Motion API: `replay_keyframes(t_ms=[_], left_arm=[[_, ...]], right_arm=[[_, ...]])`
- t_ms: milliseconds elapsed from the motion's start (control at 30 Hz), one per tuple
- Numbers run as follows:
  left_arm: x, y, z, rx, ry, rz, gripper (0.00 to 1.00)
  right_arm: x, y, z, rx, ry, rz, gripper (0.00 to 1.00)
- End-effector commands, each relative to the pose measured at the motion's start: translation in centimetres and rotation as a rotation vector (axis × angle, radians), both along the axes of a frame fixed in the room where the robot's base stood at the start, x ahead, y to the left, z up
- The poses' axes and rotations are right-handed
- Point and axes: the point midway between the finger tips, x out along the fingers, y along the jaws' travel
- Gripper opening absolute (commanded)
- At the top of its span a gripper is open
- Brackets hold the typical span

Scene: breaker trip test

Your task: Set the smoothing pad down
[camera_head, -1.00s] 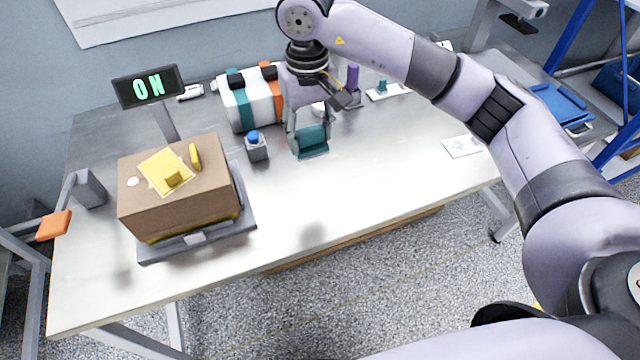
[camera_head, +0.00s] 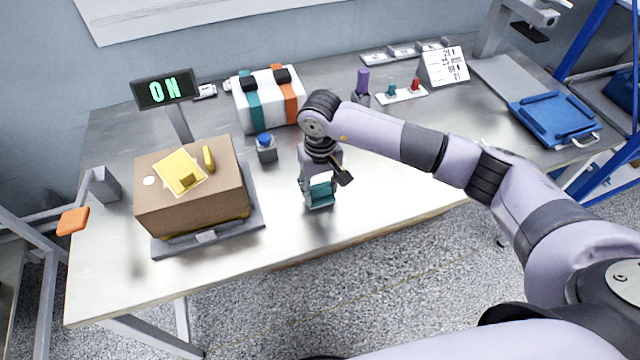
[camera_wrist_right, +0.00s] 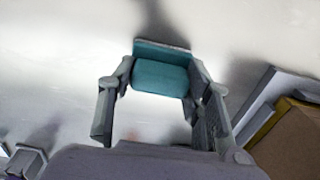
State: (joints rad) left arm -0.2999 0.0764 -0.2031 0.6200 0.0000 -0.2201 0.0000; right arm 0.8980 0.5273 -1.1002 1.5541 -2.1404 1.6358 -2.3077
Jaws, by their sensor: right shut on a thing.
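The smoothing pad (camera_head: 320,197) is a teal block with a flat plate. My right gripper (camera_head: 318,186) is shut on it, pointing down over the table (camera_head: 390,200) to the right of the cardboard box. In the right wrist view the pad (camera_wrist_right: 162,76) sits between the two fingers (camera_wrist_right: 162,90), with bare metal tabletop around it. The pad is at or close above the tabletop; I cannot tell whether it touches. My left gripper is not in view.
The cardboard box (camera_head: 190,205) with yellow parts on top stands on a grey base to the left. A blue-button post (camera_head: 266,148) and a striped white case (camera_head: 268,105) stand behind. A blue tray (camera_head: 552,118) lies far right. The tabletop around the pad is clear.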

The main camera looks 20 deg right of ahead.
Motion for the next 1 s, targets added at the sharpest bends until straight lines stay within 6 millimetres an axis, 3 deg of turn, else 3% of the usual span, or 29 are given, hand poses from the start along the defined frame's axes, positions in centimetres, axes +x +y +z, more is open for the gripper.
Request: replay_keyframes(t_ms=[300,333,633,1000], left_arm=[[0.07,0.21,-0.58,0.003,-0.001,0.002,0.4],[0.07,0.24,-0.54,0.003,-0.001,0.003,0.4],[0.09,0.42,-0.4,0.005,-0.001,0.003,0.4],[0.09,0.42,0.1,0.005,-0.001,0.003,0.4]], right_arm=[[0.07,0.0,-0.32,0.0,-0.002,0.0,0.23],[0.07,0.0,-0.28,0.0,-0.002,0.0,0.46],[0.05,0.0,-0.16,0.0,-0.001,0.0,0.65],[0.03,0.02,0.24,0.001,0.0,0.0,0.65]])
